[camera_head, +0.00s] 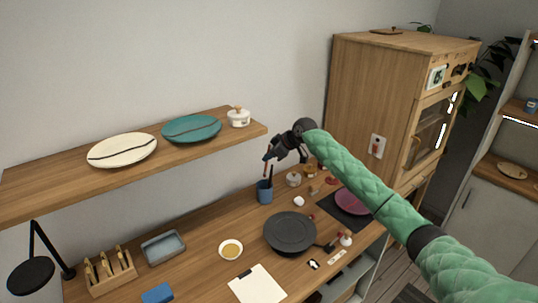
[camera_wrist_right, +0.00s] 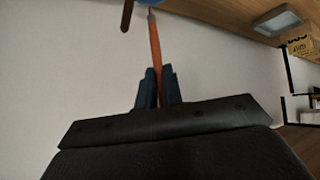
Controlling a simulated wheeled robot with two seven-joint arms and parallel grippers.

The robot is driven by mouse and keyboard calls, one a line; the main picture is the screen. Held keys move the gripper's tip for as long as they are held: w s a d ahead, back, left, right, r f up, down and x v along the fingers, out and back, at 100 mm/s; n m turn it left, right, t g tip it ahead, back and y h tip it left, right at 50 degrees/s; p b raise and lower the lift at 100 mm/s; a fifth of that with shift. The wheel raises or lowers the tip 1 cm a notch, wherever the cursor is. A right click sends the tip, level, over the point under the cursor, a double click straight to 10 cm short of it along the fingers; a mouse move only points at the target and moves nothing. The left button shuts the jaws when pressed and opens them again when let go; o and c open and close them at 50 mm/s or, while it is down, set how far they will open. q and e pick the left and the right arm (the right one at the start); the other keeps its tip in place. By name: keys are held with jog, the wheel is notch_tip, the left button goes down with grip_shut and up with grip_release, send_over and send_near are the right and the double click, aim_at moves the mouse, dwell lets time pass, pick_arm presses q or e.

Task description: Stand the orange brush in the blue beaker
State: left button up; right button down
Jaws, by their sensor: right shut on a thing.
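The orange brush (camera_wrist_right: 155,45) is held in my right gripper (camera_wrist_right: 159,88), between its two dark blue fingers, and reaches away from them in the right wrist view. In the head view my right gripper (camera_head: 270,155) is above the blue beaker (camera_head: 264,194), and a small reddish part of the brush (camera_head: 265,169) shows below the fingers. The beaker stands upright on the wooden counter near the wall. A dark stick (camera_head: 271,173) rises from it. I cannot tell whether the brush tip is inside the rim. My left gripper is out of view.
A small jar (camera_head: 293,180) and a white round item (camera_head: 299,201) stand right of the beaker. A dark plate (camera_head: 290,233) lies in front. A shelf (camera_head: 60,188) with plates hangs at upper left. Bare counter (camera_head: 205,240) lies left of the beaker.

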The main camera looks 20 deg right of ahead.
aim_at(267, 163)
notch_tip(267, 163, down, 3)
jog(key=shift+b, duration=0.65)
jog(key=shift+f+b, duration=1.15)
jog(key=shift+f, duration=1.8)
jog(key=c, duration=1.5)
grip_release()
jog(key=shift+o, duration=0.2)
jog(key=shift+s+d+r+b, duration=0.15)
jog(key=shift+d+r+b, duration=0.05)
jog(key=shift+b, duration=0.1)
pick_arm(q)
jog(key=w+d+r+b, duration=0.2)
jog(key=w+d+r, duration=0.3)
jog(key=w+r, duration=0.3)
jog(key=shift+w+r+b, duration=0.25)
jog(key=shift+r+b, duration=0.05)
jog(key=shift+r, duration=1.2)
pick_arm(e)
jog(key=v, duration=0.7)
